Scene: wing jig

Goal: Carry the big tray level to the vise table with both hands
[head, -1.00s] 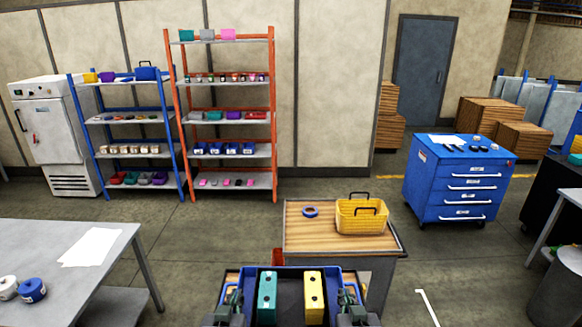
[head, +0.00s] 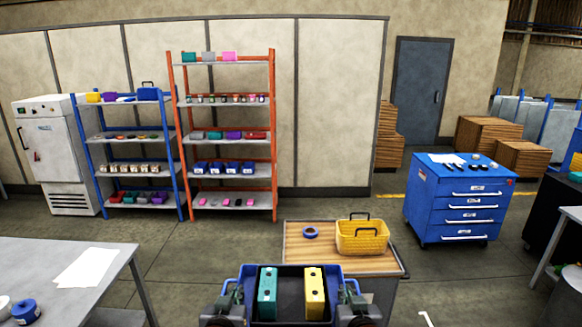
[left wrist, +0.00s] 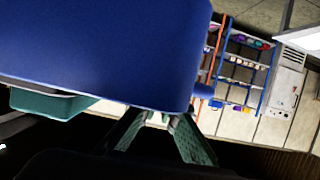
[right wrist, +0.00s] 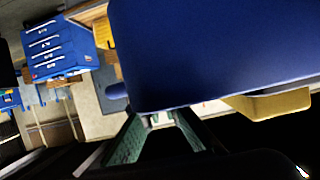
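The big tray (head: 291,318) is blue and holds a teal block (head: 267,294) and a yellow block (head: 314,294) side by side. It looks roughly level in the head view. My left gripper (head: 232,293) is at its left side and my right gripper (head: 350,293) at its right side, both apparently shut on it. The tray's blue underside fills much of the left wrist view (left wrist: 100,50) and right wrist view (right wrist: 210,50). The fingertips are partly hidden by the tray edge. A wood-topped table (head: 300,255) stands just beyond the tray; I see no vise on it.
A yellow basket (head: 362,238) and a blue tape roll (head: 311,232) sit on the wood-topped table. A grey table (head: 40,275) stands at left, a blue drawer cabinet (head: 462,205) at right. Shelves (head: 222,130) line the back wall. Open floor lies between.

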